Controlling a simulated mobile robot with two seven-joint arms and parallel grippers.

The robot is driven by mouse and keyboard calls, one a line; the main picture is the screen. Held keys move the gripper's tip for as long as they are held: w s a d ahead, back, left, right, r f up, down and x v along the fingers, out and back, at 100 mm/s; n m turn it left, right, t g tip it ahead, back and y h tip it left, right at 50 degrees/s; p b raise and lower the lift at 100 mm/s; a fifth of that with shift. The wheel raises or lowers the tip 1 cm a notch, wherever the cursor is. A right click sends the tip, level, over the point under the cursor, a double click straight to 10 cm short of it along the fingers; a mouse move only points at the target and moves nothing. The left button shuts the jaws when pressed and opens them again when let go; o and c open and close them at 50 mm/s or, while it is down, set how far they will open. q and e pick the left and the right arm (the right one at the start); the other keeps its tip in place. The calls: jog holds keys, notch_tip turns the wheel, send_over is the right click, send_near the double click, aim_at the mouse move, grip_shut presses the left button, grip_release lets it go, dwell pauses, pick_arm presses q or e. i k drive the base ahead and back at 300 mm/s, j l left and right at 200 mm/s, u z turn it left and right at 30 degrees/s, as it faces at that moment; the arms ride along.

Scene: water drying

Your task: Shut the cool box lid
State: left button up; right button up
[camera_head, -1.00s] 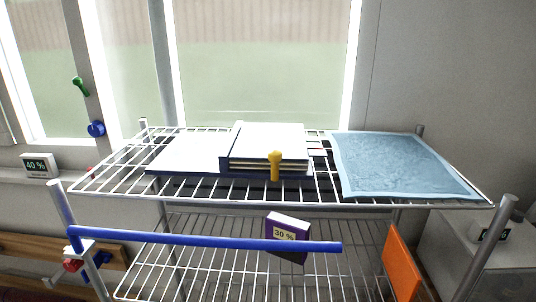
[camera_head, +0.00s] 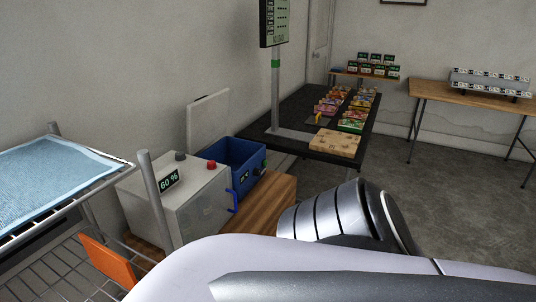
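The cool box is most likely the blue box (camera_head: 238,153) right of the beige cabinet, on a wooden bench. Its top looks open, and a pale upright panel (camera_head: 208,118) stands behind it by the wall, which looks like its raised lid. The hinge is not clear at this size. A small dark display shows on the box's front. A large white and grey arm of mine fills the lower foreground, with a ribbed grey joint in front of the bench. Neither gripper shows.
The beige cabinet (camera_head: 182,206) has a "60 %" display, a red knob and a blue handle. A wire rack with a blue sheet (camera_head: 50,180) stands at left. A black table (camera_head: 292,120) holds colourful packs. Floor at right is clear.

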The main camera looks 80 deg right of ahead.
aim_at(207, 117)
jog(key=z, duration=1.3)
jog(key=l+z, duration=0.3)
jog(key=i+l+z, duration=0.1)
jog(key=z, duration=0.25)
jog(key=i+l, duration=0.3)
jog(key=l, duration=0.15)
jog(key=i+l, duration=0.25)
jog(key=l, duration=0.2)
jog(key=l+z, duration=0.05)
